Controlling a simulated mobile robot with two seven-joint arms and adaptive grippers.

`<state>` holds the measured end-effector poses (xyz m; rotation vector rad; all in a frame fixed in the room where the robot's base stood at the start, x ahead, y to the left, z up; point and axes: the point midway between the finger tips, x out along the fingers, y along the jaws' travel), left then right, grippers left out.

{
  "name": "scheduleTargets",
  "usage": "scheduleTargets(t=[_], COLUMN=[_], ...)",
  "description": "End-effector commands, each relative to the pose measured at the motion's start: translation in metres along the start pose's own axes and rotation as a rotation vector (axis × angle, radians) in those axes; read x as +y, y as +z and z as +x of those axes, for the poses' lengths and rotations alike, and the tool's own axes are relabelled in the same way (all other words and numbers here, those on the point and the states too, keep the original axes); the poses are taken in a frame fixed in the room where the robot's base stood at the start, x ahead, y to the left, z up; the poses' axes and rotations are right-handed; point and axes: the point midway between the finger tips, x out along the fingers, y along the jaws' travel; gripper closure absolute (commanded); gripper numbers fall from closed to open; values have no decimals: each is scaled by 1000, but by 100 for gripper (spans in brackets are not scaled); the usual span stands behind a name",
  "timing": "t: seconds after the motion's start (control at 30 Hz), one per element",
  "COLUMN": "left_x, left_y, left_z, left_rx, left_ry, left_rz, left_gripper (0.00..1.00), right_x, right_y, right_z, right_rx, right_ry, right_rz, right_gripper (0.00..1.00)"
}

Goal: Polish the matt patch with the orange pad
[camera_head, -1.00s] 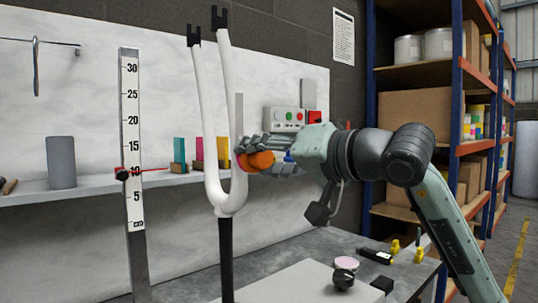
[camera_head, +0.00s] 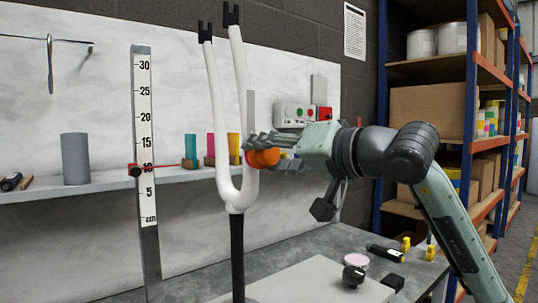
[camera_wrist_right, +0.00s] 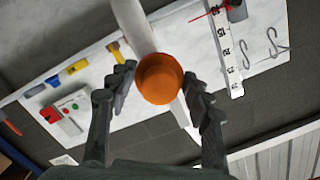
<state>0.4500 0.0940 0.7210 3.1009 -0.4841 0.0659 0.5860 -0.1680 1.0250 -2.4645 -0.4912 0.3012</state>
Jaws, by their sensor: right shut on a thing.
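The white fork (camera_head: 224,130) stands upright on a black post, its two legs rising to black tips. A dull grey strip (camera_head: 251,112) shows along its right leg; it may be the matt patch, but I cannot tell for certain. My right gripper (camera_head: 266,146) is shut on the orange pad (camera_head: 264,158), at the lower part of the right leg, below the grey strip. In the right wrist view the pad (camera_wrist_right: 159,78) sits between the two fingers, in front of the fork (camera_wrist_right: 134,28). The pad hides its contact side, so I cannot tell whether it touches. My left gripper is out of view.
A ruler post (camera_head: 146,130) with a red pointer stands left of the fork. A shelf behind holds a grey cylinder (camera_head: 75,158) and coloured blocks (camera_head: 190,148). A control box (camera_head: 294,114) is behind my gripper. A pink-topped tin (camera_head: 355,261) and small tools lie on the bench.

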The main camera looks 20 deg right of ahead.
Motion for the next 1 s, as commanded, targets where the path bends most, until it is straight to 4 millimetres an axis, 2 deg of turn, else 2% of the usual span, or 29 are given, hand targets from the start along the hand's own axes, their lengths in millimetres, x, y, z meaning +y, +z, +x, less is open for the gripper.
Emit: scheduleTargets(t=[1.0], left_x=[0], left_y=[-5], left_z=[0], left_rx=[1], left_ry=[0], left_rz=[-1], left_gripper=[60], right_x=[-3], right_y=[-6], right_z=[16], right_rx=[1], right_ry=[-1], right_rz=[0], right_gripper=[73])
